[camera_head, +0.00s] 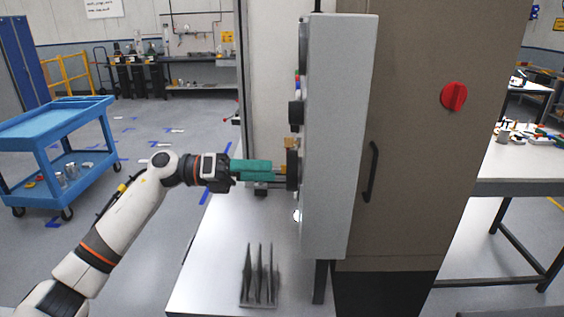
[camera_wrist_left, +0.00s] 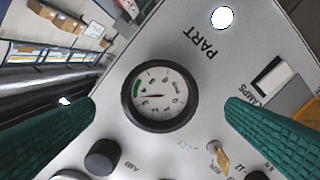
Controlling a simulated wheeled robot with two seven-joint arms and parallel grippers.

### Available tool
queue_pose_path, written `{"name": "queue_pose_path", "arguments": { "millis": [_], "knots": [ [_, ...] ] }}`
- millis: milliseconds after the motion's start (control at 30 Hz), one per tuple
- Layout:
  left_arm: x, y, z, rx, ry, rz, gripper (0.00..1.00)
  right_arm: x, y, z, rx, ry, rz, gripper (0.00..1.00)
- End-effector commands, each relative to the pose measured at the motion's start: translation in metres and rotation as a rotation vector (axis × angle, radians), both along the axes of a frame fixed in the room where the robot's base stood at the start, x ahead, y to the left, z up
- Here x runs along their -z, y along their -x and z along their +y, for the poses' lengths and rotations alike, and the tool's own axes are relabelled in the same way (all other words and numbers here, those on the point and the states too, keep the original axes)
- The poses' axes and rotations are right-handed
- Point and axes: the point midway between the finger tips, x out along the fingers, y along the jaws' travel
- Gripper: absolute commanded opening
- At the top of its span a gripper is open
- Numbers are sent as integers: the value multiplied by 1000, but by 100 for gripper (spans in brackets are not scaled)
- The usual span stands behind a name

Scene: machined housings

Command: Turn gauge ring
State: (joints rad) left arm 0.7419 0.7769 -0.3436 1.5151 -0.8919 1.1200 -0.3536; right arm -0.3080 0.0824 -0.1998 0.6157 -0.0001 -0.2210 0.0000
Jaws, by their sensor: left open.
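The gauge (camera_wrist_left: 158,96) has a white dial with a green arc and a black ring (camera_wrist_left: 191,113) around it, mounted on the grey panel. In the head view the panel (camera_head: 338,140) is seen nearly edge-on, and a black round part (camera_head: 292,168) stands out from its left face by my gripper. My left gripper (camera_head: 278,173) points at that face, close to it. In the wrist view my left gripper (camera_wrist_left: 162,106) is open, with one green finger on each side of the gauge and visible gaps to the ring. My right gripper is not in view.
Beside the gauge the panel carries a black knob (camera_wrist_left: 103,158), a brass key-like switch (camera_wrist_left: 220,157) and a white rocker (camera_wrist_left: 271,78). Below, an upright rack of plates (camera_head: 260,280) stands on the bench (camera_head: 205,275). A blue cart (camera_head: 50,125) stands at left.

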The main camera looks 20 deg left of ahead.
Motion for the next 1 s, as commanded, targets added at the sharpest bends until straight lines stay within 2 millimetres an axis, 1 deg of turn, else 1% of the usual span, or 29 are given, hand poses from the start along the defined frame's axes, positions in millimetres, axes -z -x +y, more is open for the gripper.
{"name": "queue_pose_path", "arguments": {
  "millis": [33,100,300,433,667,700,933,1000],
  "knots": [
    [-5,-2,-10,4,2,-1,95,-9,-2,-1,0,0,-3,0],
    [-4,-5,-22,3,3,-1,95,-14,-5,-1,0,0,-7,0],
    [-2,-11,-41,2,1,0,95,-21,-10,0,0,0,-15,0],
    [0,-13,-45,1,0,-1,95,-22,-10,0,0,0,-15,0],
    [0,-13,-45,0,1,-1,95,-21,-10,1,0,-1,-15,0],
    [0,-13,-45,0,1,-1,88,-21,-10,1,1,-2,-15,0],
    [0,-13,-45,0,1,0,50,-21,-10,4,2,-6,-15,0],
    [0,-13,-45,-1,1,2,50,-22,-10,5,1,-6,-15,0]
  ]
}}
